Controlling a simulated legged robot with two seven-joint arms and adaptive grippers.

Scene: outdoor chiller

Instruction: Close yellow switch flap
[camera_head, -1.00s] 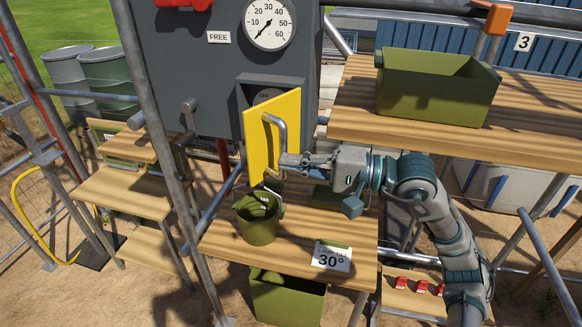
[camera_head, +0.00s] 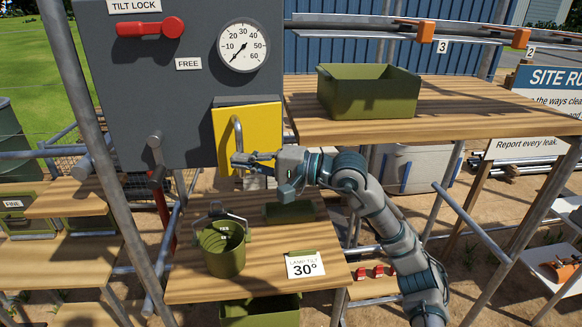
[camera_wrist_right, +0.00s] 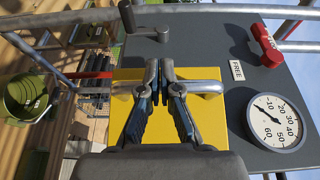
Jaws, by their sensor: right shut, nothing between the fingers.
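The yellow flap (camera_head: 262,126) is on the front of the grey box (camera_head: 150,90) and lies flat or nearly flat against it; any small gap is too fine to tell. A bent metal handle (camera_head: 237,128) stands out from its left part. My right gripper (camera_head: 240,160) is shut and empty at the lower end of the handle, in front of the flap. In the right wrist view, the closed fingers (camera_wrist_right: 165,72) overlap the handle (camera_wrist_right: 206,87) across the yellow flap (camera_wrist_right: 122,108); contact is unclear. My left gripper is in neither view.
A red lever (camera_head: 150,27) and a dial gauge (camera_head: 243,47) sit above the flap. A green bin (camera_head: 368,92) stands on the upper shelf at right.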

